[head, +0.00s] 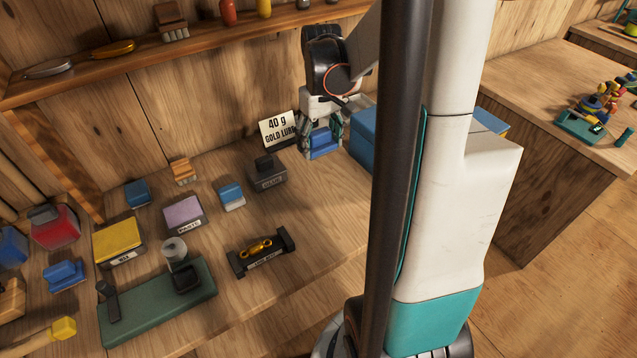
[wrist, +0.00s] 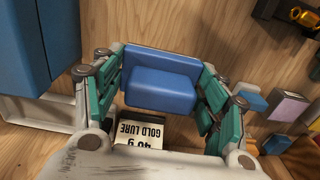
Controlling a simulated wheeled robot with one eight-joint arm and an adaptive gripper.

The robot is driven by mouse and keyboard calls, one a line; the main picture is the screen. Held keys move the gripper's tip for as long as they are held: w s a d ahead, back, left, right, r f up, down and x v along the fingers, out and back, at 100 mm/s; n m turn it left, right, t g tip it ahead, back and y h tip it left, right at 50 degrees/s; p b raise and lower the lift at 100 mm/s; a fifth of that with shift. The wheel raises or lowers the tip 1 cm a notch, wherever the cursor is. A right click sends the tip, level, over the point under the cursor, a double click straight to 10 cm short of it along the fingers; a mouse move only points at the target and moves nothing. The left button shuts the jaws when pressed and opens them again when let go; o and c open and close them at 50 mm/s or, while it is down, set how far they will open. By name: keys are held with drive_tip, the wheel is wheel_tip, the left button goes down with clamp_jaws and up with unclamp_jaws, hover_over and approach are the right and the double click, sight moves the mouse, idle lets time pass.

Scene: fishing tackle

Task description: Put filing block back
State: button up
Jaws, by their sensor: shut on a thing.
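My gripper (head: 321,135) is shut on a blue stepped block (head: 323,144). It is beside the "40 g GOLD LURE" sign (head: 279,130), near the back of the wooden bench. In the wrist view the green fingers of my gripper (wrist: 162,88) stand on both sides of the block (wrist: 160,84), which has a raised back and a lower front step. I cannot tell whether the block touches the bench. No label in view names a filing block. A similar blue block (head: 65,274) lies at the left, and a blue-and-white block (head: 231,195) lies nearer the middle.
A large blue box (head: 362,138) stands just right of my gripper. A dark labelled holder (head: 268,175) is left of it. A gold lure rests in a black cradle (head: 262,252). Yellow and purple boxes and a green stand (head: 150,315) crowd the left. Bare bench lies in front.

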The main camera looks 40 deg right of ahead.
sight(319, 187)
wheel_tip(319, 187, down, 14)
drive_tip(key=b, duration=0.4)
drive_tip(key=shift+b, duration=0.3)
drive_tip(key=shift+f, duration=0.1)
drive_tip(key=o, duration=1)
wheel_tip(319, 187, up, 12)
drive_tip(key=p, duration=0.4)
drive_tip(key=shift+r, duration=0.2)
